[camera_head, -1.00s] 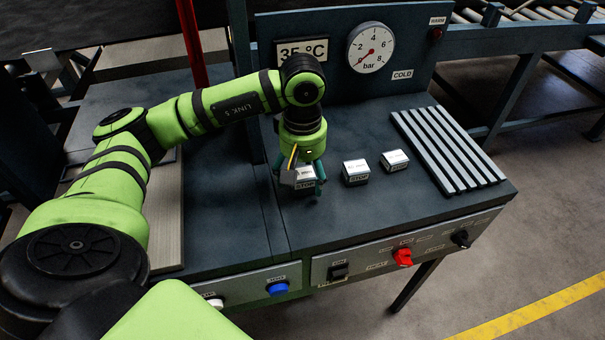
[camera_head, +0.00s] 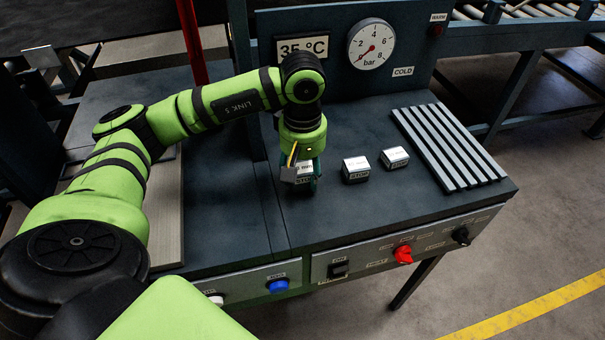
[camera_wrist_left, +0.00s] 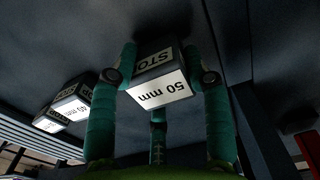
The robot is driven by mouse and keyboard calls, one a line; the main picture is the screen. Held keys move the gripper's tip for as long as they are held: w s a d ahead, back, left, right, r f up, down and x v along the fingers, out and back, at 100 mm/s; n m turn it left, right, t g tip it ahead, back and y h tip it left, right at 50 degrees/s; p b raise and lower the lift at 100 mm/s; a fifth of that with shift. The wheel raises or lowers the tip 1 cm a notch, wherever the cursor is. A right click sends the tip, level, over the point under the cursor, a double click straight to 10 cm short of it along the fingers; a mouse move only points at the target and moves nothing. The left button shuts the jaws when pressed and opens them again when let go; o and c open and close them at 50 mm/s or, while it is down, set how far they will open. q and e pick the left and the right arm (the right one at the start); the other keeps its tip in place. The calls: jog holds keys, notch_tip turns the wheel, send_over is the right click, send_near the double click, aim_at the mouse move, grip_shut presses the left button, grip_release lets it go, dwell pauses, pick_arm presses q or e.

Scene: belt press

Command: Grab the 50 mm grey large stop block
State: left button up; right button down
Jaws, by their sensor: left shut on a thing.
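The 50 mm grey stop block (camera_wrist_left: 158,85) fills the middle of the left wrist view, with "50 mm" and "STOP" labels on it. My left gripper (camera_wrist_left: 160,72) has its green fingers closed on both sides of the block. In the head view the left gripper (camera_head: 303,180) points down at the bench top, and the block (camera_head: 303,171) shows between its fingers, partly hidden. I cannot tell whether the block still touches the bench. My right gripper is in neither view.
Two more stop blocks, a middle one (camera_head: 356,170) and a right one (camera_head: 395,158), stand right of the gripper. A slatted grey rack (camera_head: 450,148) lies farther right. A pressure gauge (camera_head: 371,47) is on the back panel. The front panel has a red knob (camera_head: 403,256).

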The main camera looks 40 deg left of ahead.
aim_at(309, 169)
pick_arm(q)
jog(key=r+b, duration=0.1)
jog(key=r, duration=0.1)
jog(key=d+r, duration=0.1)
jog(key=shift+w+r+b, duration=0.2)
jog(key=shift+r+b, duration=0.15)
jog(key=shift+b, duration=0.05)
jog(key=w+d+r+b, duration=0.1)
jog(key=w+d+r, duration=0.2)
jog(key=d+r, duration=0.3)
jog(key=d, duration=0.4)
jog(key=shift+w+r, duration=0.3)
jog(key=shift+w, duration=0.1)
